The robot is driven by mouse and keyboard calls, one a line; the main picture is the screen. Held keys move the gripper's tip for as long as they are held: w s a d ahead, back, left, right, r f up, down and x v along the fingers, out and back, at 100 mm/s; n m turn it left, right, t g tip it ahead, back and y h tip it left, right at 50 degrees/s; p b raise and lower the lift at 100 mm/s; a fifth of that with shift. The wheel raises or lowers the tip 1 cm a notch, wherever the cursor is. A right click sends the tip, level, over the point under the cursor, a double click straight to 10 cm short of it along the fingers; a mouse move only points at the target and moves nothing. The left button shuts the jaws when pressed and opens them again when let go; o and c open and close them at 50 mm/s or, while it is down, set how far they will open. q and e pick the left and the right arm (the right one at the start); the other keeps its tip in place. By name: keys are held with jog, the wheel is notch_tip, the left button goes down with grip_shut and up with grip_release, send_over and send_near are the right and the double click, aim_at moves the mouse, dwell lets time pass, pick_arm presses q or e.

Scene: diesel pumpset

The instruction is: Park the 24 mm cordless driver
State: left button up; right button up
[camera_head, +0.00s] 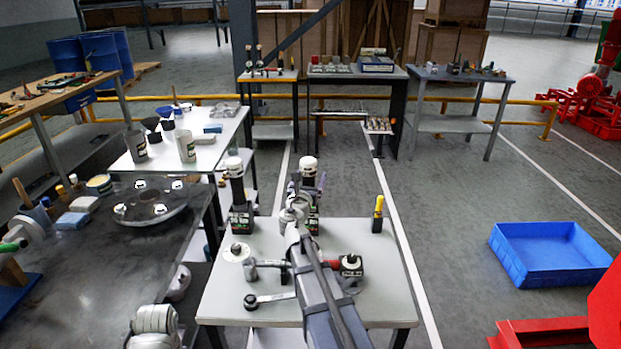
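Two cordless drivers stand upright on the small pale table (385,290): one (238,195) at the back left, the other (308,172) at the back middle. Their size markings are too small to read. My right arm reaches in from the bottom, and my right gripper (297,198) is at the back-middle driver, overlapping its body. The fingers are too small and cluttered to tell whether they grip it. A third, red-and-black tool (350,267) lies on the table, partly hidden under my arm. Only a pale link of my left arm shows at the bottom left; its gripper is not in view.
A wrench-like tool (268,299), a round white piece (237,251) and a yellow-topped black item (378,214) are also on the table. A dark bench (90,270) with a metal flange (150,205) stands left. A blue bin (548,255) is on the floor right.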

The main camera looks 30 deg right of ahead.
aim_at(307, 185)
jog(key=v, duration=0.8)
jog(key=shift+w, duration=0.1)
dwell(0.4)
